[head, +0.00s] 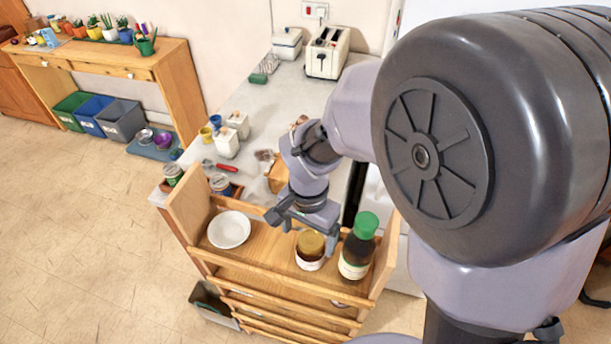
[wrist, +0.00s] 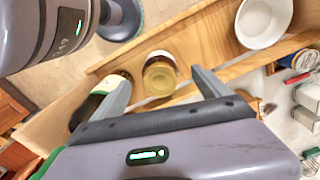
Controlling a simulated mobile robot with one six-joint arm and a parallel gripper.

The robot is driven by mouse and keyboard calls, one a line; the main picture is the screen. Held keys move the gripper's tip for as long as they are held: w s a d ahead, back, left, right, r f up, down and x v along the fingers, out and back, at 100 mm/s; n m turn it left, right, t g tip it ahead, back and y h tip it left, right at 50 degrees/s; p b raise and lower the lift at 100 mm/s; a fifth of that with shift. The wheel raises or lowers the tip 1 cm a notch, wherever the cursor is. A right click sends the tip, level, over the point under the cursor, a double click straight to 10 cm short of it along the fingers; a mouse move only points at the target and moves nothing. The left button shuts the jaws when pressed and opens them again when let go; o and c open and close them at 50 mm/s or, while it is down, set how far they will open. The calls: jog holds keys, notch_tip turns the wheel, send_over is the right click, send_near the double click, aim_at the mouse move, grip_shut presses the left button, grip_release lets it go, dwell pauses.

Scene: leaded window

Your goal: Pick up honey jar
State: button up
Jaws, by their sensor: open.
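The honey jar (head: 310,249), with a gold-brown lid and pale label, stands upright on the top shelf of a wooden rack (head: 258,245). In the wrist view the jar (wrist: 160,76) is seen from above, between and beyond the fingertips. My gripper (head: 304,226) is open and empty, above and just behind the jar in the head view. Its two fingers also show in the wrist view (wrist: 161,80), spread wider than the jar. I see no contact with the jar.
A dark bottle with a green cap (head: 358,246) stands close to the jar's right. A white bowl (head: 229,230) sits to the left, with bare shelf between. The rack's raised front rail and side panels border the shelf. A cluttered counter (head: 287,95) lies behind.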

jog(key=f, duration=0.2)
jog(key=f+b, duration=0.1)
jog(key=f, duration=0.1)
jog(key=w+f, duration=0.1)
jog(key=f, duration=0.2)
jog(key=shift+d, duration=0.4)
jog(key=shift+s+r, duration=0.15)
jog(key=shift+c, duration=0.5)
grip_shut()
